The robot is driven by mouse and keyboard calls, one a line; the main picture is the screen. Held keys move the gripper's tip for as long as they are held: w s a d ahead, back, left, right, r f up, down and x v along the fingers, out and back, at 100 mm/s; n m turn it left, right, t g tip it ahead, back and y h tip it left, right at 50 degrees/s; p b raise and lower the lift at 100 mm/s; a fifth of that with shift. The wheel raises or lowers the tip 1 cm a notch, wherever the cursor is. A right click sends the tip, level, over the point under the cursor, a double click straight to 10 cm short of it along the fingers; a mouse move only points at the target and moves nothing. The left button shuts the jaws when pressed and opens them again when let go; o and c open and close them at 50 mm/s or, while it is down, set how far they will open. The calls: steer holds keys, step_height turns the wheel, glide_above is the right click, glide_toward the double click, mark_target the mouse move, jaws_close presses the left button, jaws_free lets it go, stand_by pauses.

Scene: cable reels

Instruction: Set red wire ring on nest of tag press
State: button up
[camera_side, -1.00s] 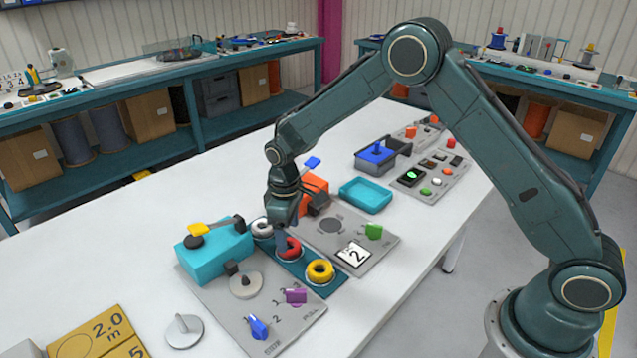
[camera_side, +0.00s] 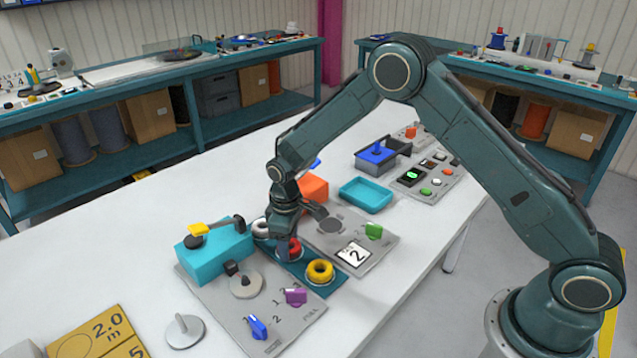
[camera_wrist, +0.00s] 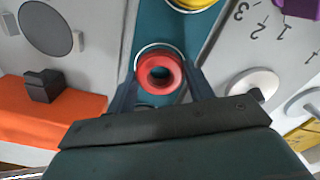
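The red wire ring (camera_side: 289,249) sits in the middle spot of the teal ring stand (camera_side: 333,285). In the wrist view, the red ring (camera_wrist: 160,73) lies between my two fingers. My gripper (camera_side: 289,240) points down around it, a finger on each side; whether they touch it is unclear. My gripper (camera_wrist: 161,82) hides part of the stand. The tag press, an orange block (camera_side: 313,188) with a dark head, stands behind the gripper. A round dark disc on its grey plate, apparently the nest (camera_side: 330,226), is bare. It also shows in the wrist view (camera_wrist: 48,27).
A turquoise machine (camera_side: 213,253) with a yellow-tipped lever is close on the left.

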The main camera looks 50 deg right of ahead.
steer(key=shift+c, duration=1)
step_height(320, 180, up, 8)
steer(key=shift+f, duration=0.2)
steer(key=s+d, duration=0.1)
steer(key=d, duration=1.2)
steer(key=shift+d+f, duration=0.15)
steer(key=shift+d, duration=0.1)
steer(key=shift+f, duration=0.1)
steer(key=shift+f, duration=2.15)
steer(key=shift+f, duration=0.2)
